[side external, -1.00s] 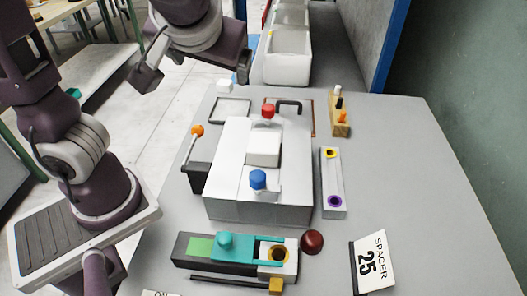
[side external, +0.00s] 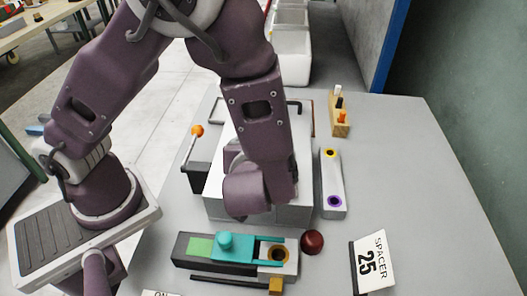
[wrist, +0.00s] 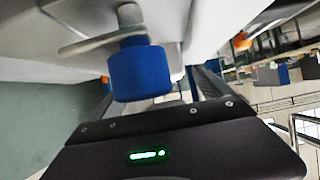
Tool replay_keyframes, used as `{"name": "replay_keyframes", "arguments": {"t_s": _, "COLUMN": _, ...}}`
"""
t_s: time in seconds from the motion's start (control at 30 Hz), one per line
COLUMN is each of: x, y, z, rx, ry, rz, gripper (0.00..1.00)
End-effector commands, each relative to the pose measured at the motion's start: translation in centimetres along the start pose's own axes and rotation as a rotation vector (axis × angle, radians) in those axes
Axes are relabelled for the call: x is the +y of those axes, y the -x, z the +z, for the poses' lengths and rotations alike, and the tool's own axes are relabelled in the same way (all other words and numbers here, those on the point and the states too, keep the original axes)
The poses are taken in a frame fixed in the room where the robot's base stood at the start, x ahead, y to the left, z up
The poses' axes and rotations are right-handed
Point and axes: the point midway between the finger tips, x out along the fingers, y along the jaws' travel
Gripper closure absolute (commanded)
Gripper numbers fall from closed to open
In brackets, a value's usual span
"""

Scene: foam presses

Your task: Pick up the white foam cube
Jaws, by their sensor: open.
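The white foam cube cannot be made out now; my arm covers the back left of the table and the middle of the press in the side external view. The white press (side external: 215,200) shows only in part behind my arm. In the wrist view a blue knob (wrist: 140,72) on a metal rod fills the space just ahead of my gripper (wrist: 157,82). The gripper is open, with its dark fingers on either side of the knob in the picture. I cannot tell whether they touch it. The side external view hides the fingers.
An orange-knobbed lever (side external: 197,131) stands left of the press. In front are a teal slider (side external: 228,246) and a dark red ball (side external: 312,241). A grey bar (side external: 331,180) and a wooden peg block (side external: 340,122) stand right. The far right table is mostly clear beyond the spacer card (side external: 373,263).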

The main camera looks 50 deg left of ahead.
Motion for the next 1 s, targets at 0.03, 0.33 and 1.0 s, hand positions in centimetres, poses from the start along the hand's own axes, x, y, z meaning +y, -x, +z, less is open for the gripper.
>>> {"name": "replay_keyframes", "arguments": {"t_s": 0.03, "x": -0.1, "y": -0.9, "z": 0.0, "rx": 0.000, "ry": 0.000, "rz": -0.004, "gripper": 0.11}}
{"name": "replay_keyframes", "arguments": {"t_s": 0.33, "x": 0.0, "y": -2.1, "z": 0.0, "rx": 0.000, "ry": 0.000, "rz": 0.000, "gripper": 0.11}}
{"name": "replay_keyframes", "arguments": {"t_s": 1.0, "x": 0.1, "y": -1.6, "z": -0.9, "rx": 0.000, "ry": 0.004, "rz": 0.002, "gripper": 0.75}}
